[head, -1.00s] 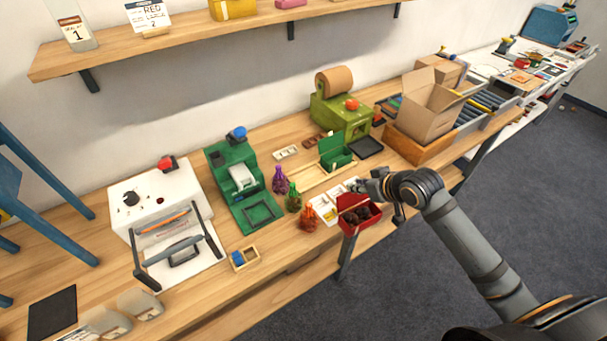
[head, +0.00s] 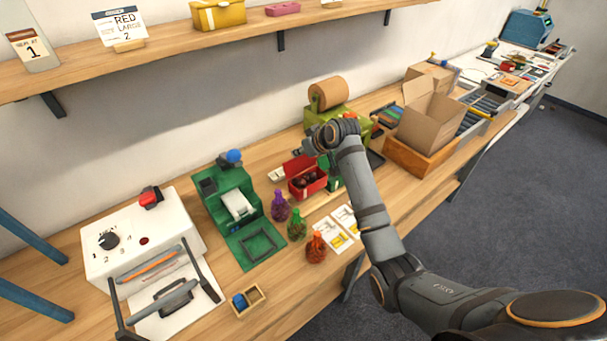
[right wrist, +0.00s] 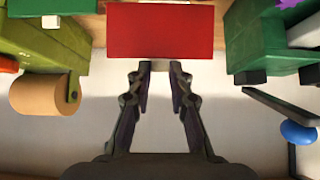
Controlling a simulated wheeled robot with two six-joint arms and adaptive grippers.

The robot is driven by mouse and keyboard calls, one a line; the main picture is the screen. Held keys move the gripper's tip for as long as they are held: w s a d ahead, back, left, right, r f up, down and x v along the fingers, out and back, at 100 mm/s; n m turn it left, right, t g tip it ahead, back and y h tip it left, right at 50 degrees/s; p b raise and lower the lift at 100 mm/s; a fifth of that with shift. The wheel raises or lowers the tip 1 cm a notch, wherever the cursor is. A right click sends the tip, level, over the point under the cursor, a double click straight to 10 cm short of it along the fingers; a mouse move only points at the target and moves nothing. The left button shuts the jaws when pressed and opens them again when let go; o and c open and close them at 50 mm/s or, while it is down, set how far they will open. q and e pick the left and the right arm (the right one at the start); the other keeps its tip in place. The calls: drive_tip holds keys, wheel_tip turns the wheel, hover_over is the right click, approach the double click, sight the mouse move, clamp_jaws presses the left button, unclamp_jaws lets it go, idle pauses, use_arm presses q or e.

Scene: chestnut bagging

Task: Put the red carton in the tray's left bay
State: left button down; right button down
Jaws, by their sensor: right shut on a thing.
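The red carton (head: 307,184) has its lid up and dark brown chestnuts inside. It is at the tray's left part in the head view; I cannot tell whether it touches the tray floor. A pale wooden strip of the tray (head: 318,208) shows in front of it. My right gripper (head: 312,150) is at the carton's back side and shut on it. In the right wrist view the red carton (right wrist: 160,32) fills the top middle, beyond my fingertips (right wrist: 160,68). A green carton (head: 335,182) stands to its right, mostly hidden by my arm. My left gripper is out of view.
A green machine (head: 238,205) stands to the left, and an olive machine with a brown roll (head: 328,93) behind. Purple (head: 280,205), green (head: 297,226) and orange (head: 316,247) net bags stand in front, beside white cards (head: 335,238). An open cardboard box (head: 428,118) is at right.

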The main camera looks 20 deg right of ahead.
sight(301, 164)
drive_tip(key=shift+f, duration=1)
wheel_tip(301, 164, down, 3)
drive_tip(key=shift+f+p, duration=0.15)
drive_tip(key=shift+p, duration=0.15)
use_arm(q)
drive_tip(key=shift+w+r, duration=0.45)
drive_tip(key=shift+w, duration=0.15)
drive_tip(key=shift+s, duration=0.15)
use_arm(e)
drive_tip(key=c, duration=1.2)
unclamp_jaws()
drive_tip(key=shift+f, duration=0.1)
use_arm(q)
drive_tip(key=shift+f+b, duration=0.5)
use_arm(e)
drive_tip(key=shift+v, duration=6.1)
